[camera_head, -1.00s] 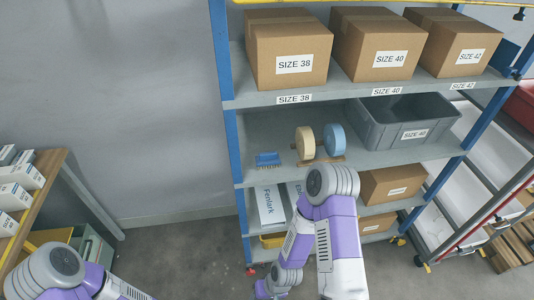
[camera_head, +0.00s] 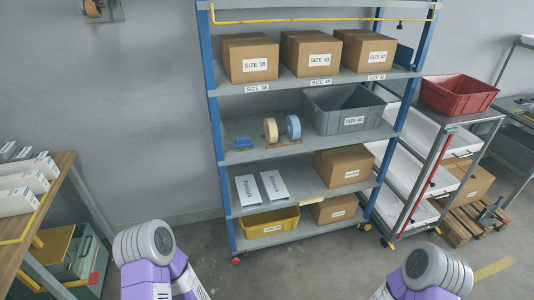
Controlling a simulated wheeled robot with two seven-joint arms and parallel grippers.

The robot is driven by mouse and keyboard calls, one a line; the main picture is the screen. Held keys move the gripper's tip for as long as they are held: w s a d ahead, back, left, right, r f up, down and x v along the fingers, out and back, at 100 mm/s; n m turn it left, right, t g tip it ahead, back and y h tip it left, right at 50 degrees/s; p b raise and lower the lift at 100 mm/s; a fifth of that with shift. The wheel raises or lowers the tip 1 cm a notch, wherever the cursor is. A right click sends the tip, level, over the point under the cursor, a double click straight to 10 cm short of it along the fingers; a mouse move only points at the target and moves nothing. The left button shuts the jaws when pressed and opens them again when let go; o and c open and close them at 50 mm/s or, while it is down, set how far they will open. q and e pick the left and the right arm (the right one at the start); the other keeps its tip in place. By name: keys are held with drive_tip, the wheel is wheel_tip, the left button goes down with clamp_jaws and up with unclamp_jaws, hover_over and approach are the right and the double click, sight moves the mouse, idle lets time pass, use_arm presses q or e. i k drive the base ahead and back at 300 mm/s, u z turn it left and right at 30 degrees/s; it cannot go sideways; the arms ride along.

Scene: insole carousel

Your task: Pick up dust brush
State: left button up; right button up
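A small blue object that looks like the dust brush (camera_head: 243,143) sits at the left end of the middle shelf of the blue-framed rack (camera_head: 215,140). Its bristles are too small to make out clearly. My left arm shows at the bottom left and my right arm at the bottom right, both well below and in front of the rack. Neither gripper is in the picture.
Beside the blue object stand a beige and a blue roll (camera_head: 293,128) on a wooden holder. A grey bin (camera_head: 330,122) is to their right. A trolley with a red bin (camera_head: 458,95) stands right of the rack. A wooden table (camera_head: 62,165) is at left.

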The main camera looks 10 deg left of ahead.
sight(241, 144)
drive_tip(key=z, duration=0.65)
drive_tip(key=i, duration=1.5)
drive_tip(key=u, duration=0.45)
